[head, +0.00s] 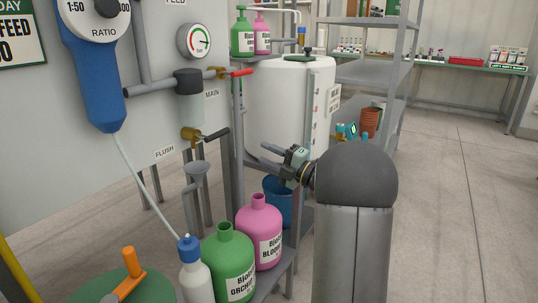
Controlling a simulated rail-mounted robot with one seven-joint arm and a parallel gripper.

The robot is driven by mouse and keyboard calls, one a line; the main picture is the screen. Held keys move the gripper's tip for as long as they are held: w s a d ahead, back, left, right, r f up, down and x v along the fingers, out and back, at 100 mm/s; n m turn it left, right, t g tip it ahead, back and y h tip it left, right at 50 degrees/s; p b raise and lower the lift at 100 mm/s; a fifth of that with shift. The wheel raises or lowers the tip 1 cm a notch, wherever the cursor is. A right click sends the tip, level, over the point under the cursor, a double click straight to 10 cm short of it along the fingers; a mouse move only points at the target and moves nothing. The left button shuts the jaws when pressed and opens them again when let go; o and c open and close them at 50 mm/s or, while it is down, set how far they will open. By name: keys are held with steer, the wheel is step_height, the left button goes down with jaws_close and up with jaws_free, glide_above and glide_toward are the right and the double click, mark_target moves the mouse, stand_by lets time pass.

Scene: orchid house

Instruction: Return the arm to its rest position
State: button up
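My gripper (262,156) is in the middle of the head view, at the end of my arm, pointing left. Its two grey fingers look spread apart, with nothing visible between them. It is in front of the white tank (290,100) and above the blue bucket (277,203). My large grey arm link fills the lower right centre and hides part of the wrist and what lies behind it.
At left are a blue doser (92,75), a gauge (196,41) and a red-handled valve (238,72) on the panel. Green (228,255) and pink (259,222) bottles stand below. A metal rack (372,75) stands behind. The floor at right (450,200) is clear.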

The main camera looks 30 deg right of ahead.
stand_by(0.4)
steer(key=a+r+m+g+h+p, duration=0.2)
steer(key=a+r+m+h+p, duration=0.3)
steer(key=r+m+h+p, duration=0.9)
steer(key=s+a+m+g+y+p, duration=0.1)
steer(key=s+a+m+g+p, duration=0.2)
steer(key=s, duration=0.8)
steer(key=s+a+r+m+g+y+p, duration=0.1)
steer(key=s+a+m+g+y+p, duration=0.1)
steer(key=s+a+g+p, duration=0.5)
steer(key=s+a+r+m+g+y+p, duration=0.1)
steer(key=s+a+m+g+p, duration=0.3)
steer(key=s+a+p, duration=0.4)
steer(key=s+g+p, duration=0.1)
steer(key=s+p, duration=0.2)
steer(key=s, duration=0.4)
steer(key=shift+s+a+r+m, duration=0.2)
steer(key=shift+s+m, duration=0.05)
steer(key=shift+m, duration=0.05)
steer(key=shift+o, duration=0.2)
steer(key=shift+w+y, duration=0.1)
steer(key=shift+y, duration=0.2)
